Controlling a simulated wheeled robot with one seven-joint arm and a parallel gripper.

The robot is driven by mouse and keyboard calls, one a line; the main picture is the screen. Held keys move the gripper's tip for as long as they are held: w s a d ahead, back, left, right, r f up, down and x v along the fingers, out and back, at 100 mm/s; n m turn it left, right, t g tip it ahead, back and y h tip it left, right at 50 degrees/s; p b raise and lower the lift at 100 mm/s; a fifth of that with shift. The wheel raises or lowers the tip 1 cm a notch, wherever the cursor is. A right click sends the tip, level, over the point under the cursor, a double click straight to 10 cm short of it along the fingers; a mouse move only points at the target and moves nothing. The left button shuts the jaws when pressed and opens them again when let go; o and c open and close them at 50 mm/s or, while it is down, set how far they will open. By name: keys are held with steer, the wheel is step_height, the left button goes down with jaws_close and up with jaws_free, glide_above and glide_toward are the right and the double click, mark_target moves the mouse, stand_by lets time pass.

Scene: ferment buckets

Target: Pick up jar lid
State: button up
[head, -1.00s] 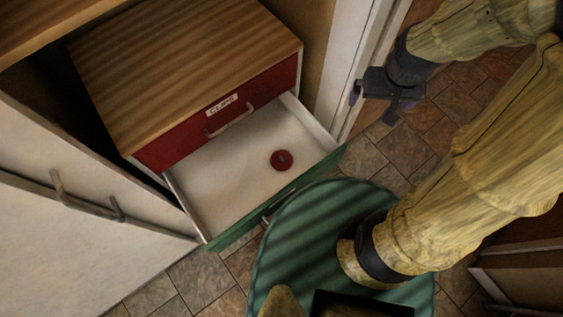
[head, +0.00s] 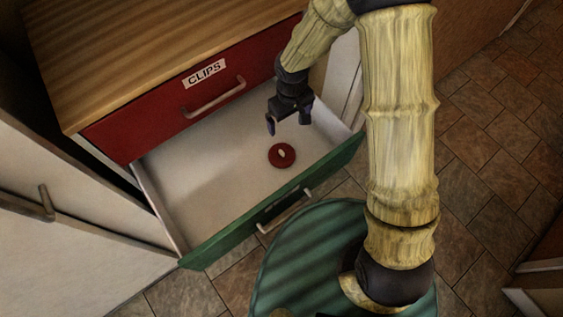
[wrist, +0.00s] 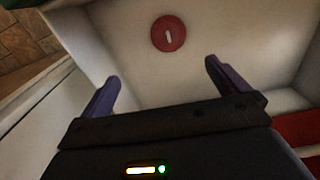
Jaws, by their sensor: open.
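The jar lid (head: 273,157) is a small dark red disc with a pale mark at its middle. It lies flat on the white floor of the open drawer (head: 205,190), toward the green front. In the wrist view the lid (wrist: 159,33) shows beyond the fingertips, near the top and a little left of centre. My gripper (head: 288,121) is open and empty above the drawer, just behind the lid in the head view. In the wrist view its two purple fingers (wrist: 162,75) are wide apart, with bare drawer floor between them. The lid is not touched.
The green drawer front (head: 235,225) has a metal handle. Above the drawer is a shut red drawer (head: 150,128) labelled CLIPS, under a wooden top (head: 150,50). A white door (head: 60,240) with a handle stands at left. Tiled floor is free at right.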

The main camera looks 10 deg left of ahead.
steer(key=shift+n, duration=0.4)
steer(key=f, duration=0.1)
steer(key=a+f, duration=0.2)
steer(key=shift+s+f+b, duration=0.25)
steer(key=shift+f+b, duration=0.1)
steer(key=shift+b, duration=0.05)
steer(key=b, duration=0.2)
glide_above(283, 153)
steer(key=f, duration=1.2)
steer(key=shift+w+a+f, duration=0.1)
steer(key=shift+w+a, duration=0.05)
steer(key=shift+a, duration=0.05)
step_height(283, 153, down, 5)
steer(key=shift+d+f+b, duration=0.1)
steer(key=shift+d+b, duration=0.05)
steer(key=shift+b, duration=0.5)
